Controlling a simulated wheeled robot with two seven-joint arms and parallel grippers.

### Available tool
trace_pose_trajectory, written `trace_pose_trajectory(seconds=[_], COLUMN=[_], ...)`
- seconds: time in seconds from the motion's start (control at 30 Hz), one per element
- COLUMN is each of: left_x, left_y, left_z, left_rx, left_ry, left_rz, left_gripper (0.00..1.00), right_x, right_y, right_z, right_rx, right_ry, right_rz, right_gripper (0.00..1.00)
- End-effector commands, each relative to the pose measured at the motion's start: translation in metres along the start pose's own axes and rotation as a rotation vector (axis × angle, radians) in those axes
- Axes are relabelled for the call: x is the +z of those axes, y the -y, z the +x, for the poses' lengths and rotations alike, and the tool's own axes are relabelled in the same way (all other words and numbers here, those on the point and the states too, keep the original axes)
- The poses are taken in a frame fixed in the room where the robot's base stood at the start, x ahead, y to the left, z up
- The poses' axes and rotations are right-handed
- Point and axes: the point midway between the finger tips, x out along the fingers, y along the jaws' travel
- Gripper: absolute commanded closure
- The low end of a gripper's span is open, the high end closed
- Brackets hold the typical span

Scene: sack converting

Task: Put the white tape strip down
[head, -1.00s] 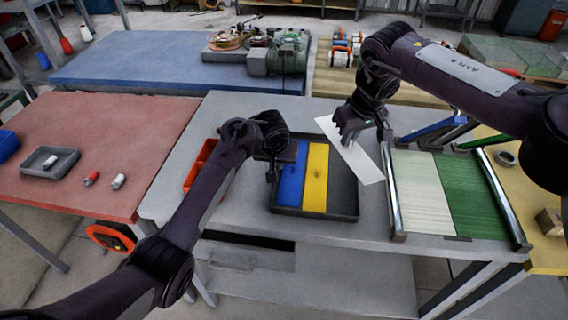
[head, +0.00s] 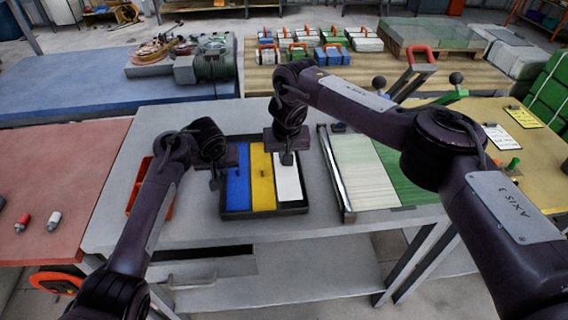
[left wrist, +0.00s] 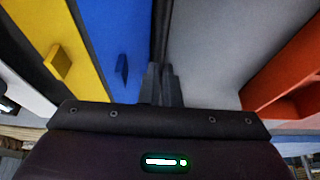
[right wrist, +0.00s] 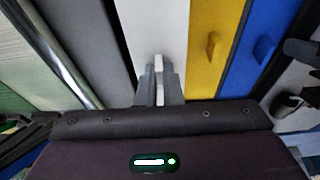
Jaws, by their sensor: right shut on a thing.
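The white tape strip (head: 289,186) lies in the right-hand compartment of the dark tray (head: 264,213), beside the yellow strip (head: 262,187) and the blue strip (head: 238,190). My right gripper (head: 288,158) is over its far part and shut on it. In the right wrist view a bit of white shows between the fingertips (right wrist: 160,85), with the white strip (right wrist: 155,30) running beneath. My left gripper (head: 213,184) is shut and empty at the tray's left edge, beside the blue strip; its closed fingers show in the left wrist view (left wrist: 162,85).
Bare grey bench lies in front of the tray.

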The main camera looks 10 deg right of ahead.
Motion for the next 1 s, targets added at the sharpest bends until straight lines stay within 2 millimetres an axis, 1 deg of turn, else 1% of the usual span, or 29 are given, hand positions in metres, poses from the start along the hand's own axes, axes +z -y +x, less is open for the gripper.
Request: trace_pose_trajectory(seconds=[0.2, 0.57, 0.6, 0.77, 1.0], left_x=[0.000, 0.000, 0.000, 0.000, 0.000], left_y=[0.000, 0.000, 0.000, 0.000, 0.000], left_z=[0.000, 0.000, 0.000, 0.000, 0.000], left_rx=[0.000, 0.000, 0.000, 0.000, 0.000], left_ry=[0.000, 0.000, 0.000, 0.000, 0.000], left_rz=[0.000, 0.000, 0.000, 0.000, 0.000], left_gripper=[1.00, 1.00, 1.00, 1.00, 1.00], right_x=[0.009, 0.010, 0.009, 0.009, 0.009], right_y=[0.000, 0.000, 0.000, 0.000, 0.000], right_z=[0.029, 0.034, 0.034, 0.034, 0.034], right_rx=[0.002, -0.001, 0.000, 0.000, 0.000], right_ry=[0.002, 0.000, 0.000, 0.000, 0.000], right_rz=[-0.002, -0.001, -0.001, -0.001, -0.002], right_gripper=[1.00, 1.00, 0.93, 0.72, 0.72])
